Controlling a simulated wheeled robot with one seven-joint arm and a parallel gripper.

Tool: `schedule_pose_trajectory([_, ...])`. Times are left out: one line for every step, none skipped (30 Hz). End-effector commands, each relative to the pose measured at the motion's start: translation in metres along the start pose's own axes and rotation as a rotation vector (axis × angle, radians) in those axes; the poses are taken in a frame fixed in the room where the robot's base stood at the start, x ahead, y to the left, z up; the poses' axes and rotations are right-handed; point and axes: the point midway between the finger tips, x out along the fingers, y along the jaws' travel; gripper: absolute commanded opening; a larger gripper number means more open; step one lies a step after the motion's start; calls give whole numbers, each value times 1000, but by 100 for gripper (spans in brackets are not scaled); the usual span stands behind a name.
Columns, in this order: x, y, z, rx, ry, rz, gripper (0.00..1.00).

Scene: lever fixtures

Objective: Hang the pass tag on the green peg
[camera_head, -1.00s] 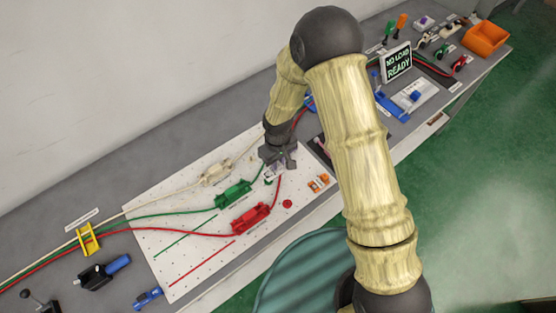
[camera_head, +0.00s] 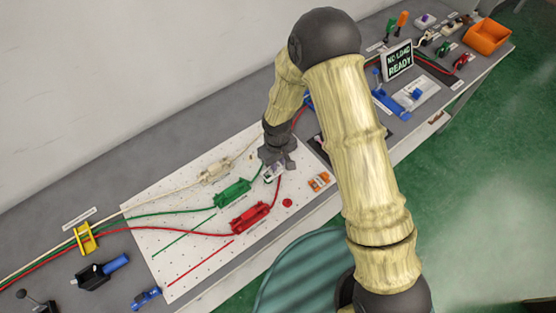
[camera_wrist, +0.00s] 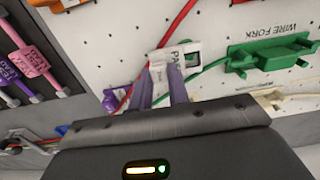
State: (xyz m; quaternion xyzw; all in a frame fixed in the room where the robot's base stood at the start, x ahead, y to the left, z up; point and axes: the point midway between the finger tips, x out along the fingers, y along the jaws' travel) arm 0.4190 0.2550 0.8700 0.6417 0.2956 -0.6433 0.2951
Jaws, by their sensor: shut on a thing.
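The pass tag (camera_wrist: 185,60) is a white tag lettered PASS with a green patch. It shows at the purple fingertips of my gripper (camera_wrist: 163,82), which is shut on it close to the white pegboard. In the head view my gripper (camera_head: 278,160) is over the right part of that board, with the tag (camera_head: 275,172) a small pale shape below it. A green upright piece (camera_head: 391,30) stands at the far back beside an orange one; I cannot tell whether it is the green peg.
The white pegboard (camera_head: 180,258) carries a green wire fork (camera_head: 233,192), a red one (camera_head: 249,217) and a beige one (camera_head: 214,171), with cables running through them. A NO LOAD READY sign (camera_head: 398,62) and an orange bin (camera_head: 487,36) stand further back.

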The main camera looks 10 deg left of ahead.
Motion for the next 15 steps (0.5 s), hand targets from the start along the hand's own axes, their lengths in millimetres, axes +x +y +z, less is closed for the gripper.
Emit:
schedule_pose_trajectory([2,0,0,1,0,0,0])
schedule_pose_trajectory([3,1,0,2,0,0,0])
schedule_pose_trajectory([4,1,1,3,0,0,0])
schedule_pose_trajectory([5,2,1,4,0,0,0])
schedule_pose_trajectory([6,2,1,5,0,0,0])
schedule_pose_trajectory([6,3,1,6,0,0,0])
schedule_pose_trajectory([7,3,1,7,0,0,0])
schedule_pose_trajectory([8,3,1,7,0,0,0])
schedule_pose_trajectory([9,3,2,7,0,0,0])
schedule_pose_trajectory([10,3,2,7,0,0,0])
schedule_pose_trajectory([10,3,1,7,0,0,0])
schedule_pose_trajectory([11,3,1,6,0,0,0])
schedule_pose_trajectory([11,2,1,5,0,0,0])
schedule_pose_trajectory([11,2,1,4,0,0,0])
schedule_pose_trajectory([11,1,1,4,0,0,0])
